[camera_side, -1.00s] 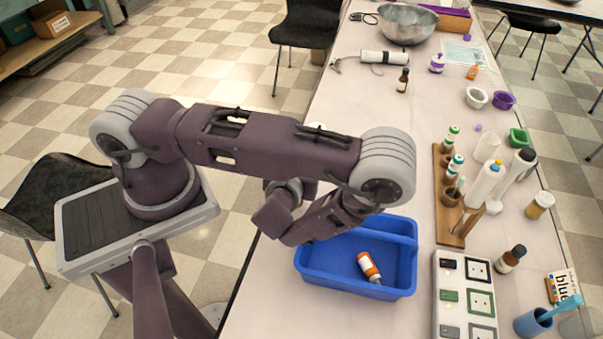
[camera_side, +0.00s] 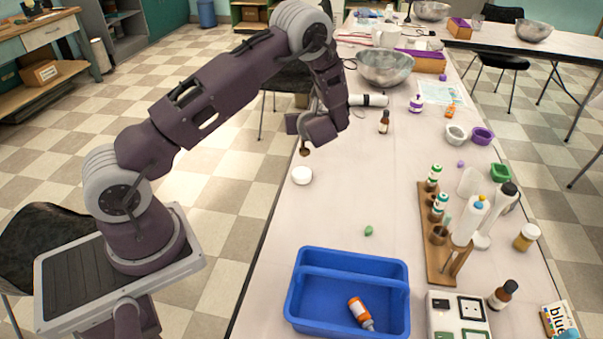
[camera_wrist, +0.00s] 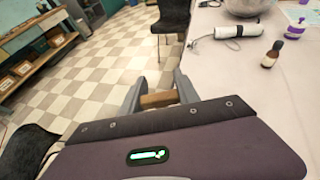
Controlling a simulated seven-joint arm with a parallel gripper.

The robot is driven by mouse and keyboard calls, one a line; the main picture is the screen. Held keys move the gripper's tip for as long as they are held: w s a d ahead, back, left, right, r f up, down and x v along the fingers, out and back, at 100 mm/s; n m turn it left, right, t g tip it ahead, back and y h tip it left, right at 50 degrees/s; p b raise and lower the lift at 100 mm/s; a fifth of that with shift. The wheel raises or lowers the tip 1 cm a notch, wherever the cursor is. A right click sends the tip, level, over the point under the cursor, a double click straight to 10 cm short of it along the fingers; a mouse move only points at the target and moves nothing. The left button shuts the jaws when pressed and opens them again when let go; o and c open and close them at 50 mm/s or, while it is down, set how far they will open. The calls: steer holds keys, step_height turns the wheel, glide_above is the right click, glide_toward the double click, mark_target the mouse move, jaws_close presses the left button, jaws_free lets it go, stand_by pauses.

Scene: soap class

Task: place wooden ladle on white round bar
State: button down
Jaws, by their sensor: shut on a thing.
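The white round bar (camera_side: 302,175) lies on the table near its left edge in the side view. My gripper (camera_side: 303,128) is above it, shut on the wooden ladle (camera_side: 304,151). The ladle's brown end hangs below my gripper, a little above the bar in the picture and apart from it. In the wrist view, my gripper's two grey fingers (camera_wrist: 159,88) hold the brown wooden handle (camera_wrist: 159,100) crosswise between them. The rest of the ladle and the bar are hidden in the wrist view.
A blue tray (camera_side: 347,256) with an orange bottle (camera_side: 361,313) stands at the front. A small green piece (camera_side: 368,231) lies behind it. A wooden rack (camera_side: 436,262) with bottles stands right. A dark bottle (camera_side: 384,122) and metal bowl (camera_side: 386,68) are farther back.

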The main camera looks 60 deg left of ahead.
step_height(320, 180, down, 9)
steer(key=a, duration=0.2)
steer(key=shift+w, duration=0.35)
steer(key=shift+a, duration=0.1)
steer(key=c, duration=0.9)
jaws_free()
steer(key=shift+f, duration=0.1)
